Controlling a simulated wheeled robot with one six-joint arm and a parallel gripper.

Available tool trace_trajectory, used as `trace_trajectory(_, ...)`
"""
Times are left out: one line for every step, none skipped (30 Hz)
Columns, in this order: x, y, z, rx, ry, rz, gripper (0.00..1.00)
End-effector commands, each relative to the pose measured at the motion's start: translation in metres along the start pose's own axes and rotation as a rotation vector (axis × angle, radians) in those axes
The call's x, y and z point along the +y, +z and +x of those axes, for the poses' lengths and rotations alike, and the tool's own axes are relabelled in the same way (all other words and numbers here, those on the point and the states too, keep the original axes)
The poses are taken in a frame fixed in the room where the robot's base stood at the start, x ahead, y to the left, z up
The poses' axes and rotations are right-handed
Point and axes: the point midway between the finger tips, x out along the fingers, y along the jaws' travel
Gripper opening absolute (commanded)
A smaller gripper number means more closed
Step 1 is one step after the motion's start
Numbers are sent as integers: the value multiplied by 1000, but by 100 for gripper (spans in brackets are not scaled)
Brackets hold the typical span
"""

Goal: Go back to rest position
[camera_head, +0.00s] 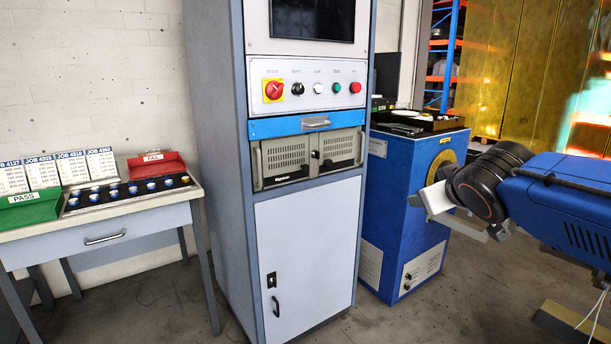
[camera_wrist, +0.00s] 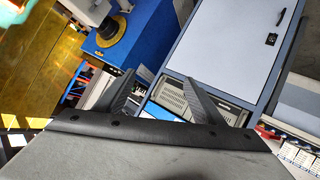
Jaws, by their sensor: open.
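My gripper shows in the wrist view (camera_wrist: 160,95), with its two dark fingers spread apart and nothing between them. In the head view my gripper end (camera_head: 425,203) is at the right, in front of the blue machine (camera_head: 385,215), on the end of my blue and black arm. Whether it touches the machine cannot be told from this view. The fingertips are partly hidden in the head view.
A grey control cabinet (camera_head: 310,230) with buttons and a screen stands in the middle. A table (camera_head: 125,215) at the left bears a green PASS bin (camera_head: 30,208), a red FAIL bin (camera_head: 155,168) and a tray (camera_head: 110,202) of round parts. Bare floor lies in front.

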Motion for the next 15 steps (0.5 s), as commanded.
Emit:
trace_trajectory(1, 30, -8, -60, 1, 35, 62)
trace_trajectory(-1, 48, -12, -101, -2, 54, 62)
trace_trajectory(-4, 72, -18, -154, -7, 79, 62)
trace_trajectory(-6, 90, -23, -193, -14, 98, 62)
trace_trajectory(-10, 107, -28, -232, -21, 118, 62)
trace_trajectory(-16, 130, -36, -284, -34, 143, 62)
trace_trajectory(-21, 147, -42, -321, -45, 162, 62)
trace_trajectory(-26, 162, -48, -358, -57, 179, 62)
trace_trajectory(-34, 183, -57, -406, -74, 203, 62)
trace_trajectory(-40, 197, -63, -439, -89, 219, 62)
trace_trajectory(-46, 211, -69, -471, -104, 234, 62)
trace_trajectory(-54, 226, -77, -509, -123, 253, 62)
trace_trajectory(-60, 237, -82, -536, -138, 266, 62)
trace_trajectory(-66, 246, -88, -559, -152, 278, 62)
trace_trajectory(-73, 257, -94, -586, -169, 291, 62)
